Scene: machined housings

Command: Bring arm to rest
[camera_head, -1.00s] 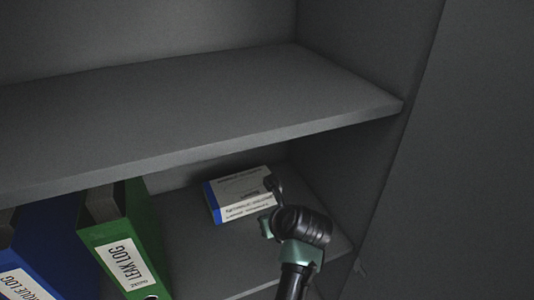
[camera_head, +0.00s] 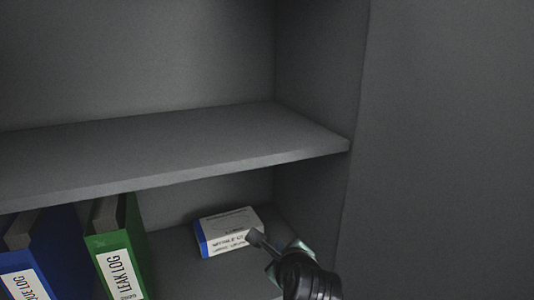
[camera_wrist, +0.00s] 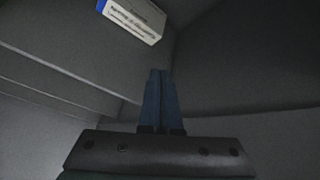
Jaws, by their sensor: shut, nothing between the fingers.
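My gripper shows in the wrist view (camera_wrist: 160,76), its two blue fingers pressed together with nothing between them. In the head view my gripper and wrist (camera_head: 257,238) are at the lower right, in front of the right end of a white and blue box (camera_head: 226,231). The arm covers a small part of that box. The box lies on the lower shelf and also shows at the top of the wrist view (camera_wrist: 134,17), apart from the fingertips.
The upper shelf (camera_head: 170,160) is bare and overhangs the lower one. A green binder (camera_head: 119,250) and a blue binder (camera_head: 28,265) stand at the lower left. The cabinet's right side wall (camera_head: 318,90) is close to my arm.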

